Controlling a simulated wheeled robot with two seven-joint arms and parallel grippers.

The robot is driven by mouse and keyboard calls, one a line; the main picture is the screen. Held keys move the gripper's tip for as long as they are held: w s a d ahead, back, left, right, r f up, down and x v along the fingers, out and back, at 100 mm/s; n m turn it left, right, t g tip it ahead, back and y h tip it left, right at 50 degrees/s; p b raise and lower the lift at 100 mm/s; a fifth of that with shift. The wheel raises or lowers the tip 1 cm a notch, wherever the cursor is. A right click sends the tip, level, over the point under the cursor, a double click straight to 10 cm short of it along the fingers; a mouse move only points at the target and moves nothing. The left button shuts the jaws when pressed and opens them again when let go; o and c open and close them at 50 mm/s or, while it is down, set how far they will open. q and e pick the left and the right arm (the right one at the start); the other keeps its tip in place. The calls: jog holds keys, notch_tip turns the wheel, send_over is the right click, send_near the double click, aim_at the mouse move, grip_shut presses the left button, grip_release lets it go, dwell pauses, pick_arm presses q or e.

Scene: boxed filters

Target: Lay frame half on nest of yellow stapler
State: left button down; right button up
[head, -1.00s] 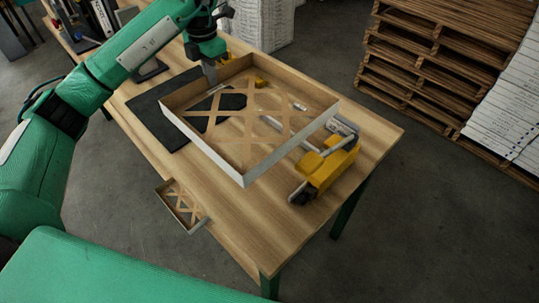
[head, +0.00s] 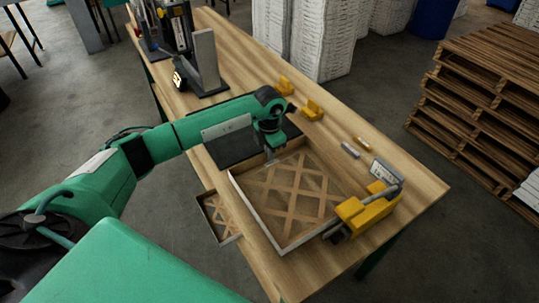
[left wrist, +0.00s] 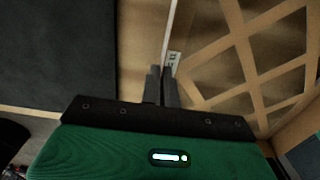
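The frame half (head: 258,222) is a large, shallow, pale-walled frame with a tan lattice. It lies low over the table, its right corner beside the yellow stapler (head: 352,213). I cannot tell whether it rests fully. The nest cannot be made out; the frame may cover it. My left gripper (head: 271,157) is at the frame's far wall. In the left wrist view its fingers (left wrist: 162,86) are close together on the thin wall of the frame half (left wrist: 240,45). My right gripper is not in view.
A dark mat (head: 225,150) lies left of the frame. Small yellow blocks (head: 313,109) stand behind it. A smaller lattice frame (head: 217,217) is at the table's left edge. An upright grey plate (head: 206,62) stands farther back. The table's right corner (head: 425,185) is clear.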

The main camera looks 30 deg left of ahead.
pick_arm(q)
notch_tip(320, 180, down, 2)
jog(key=shift+f, duration=0.45)
jog(key=c, duration=1.7)
grip_release()
jog(key=shift+r, duration=0.1)
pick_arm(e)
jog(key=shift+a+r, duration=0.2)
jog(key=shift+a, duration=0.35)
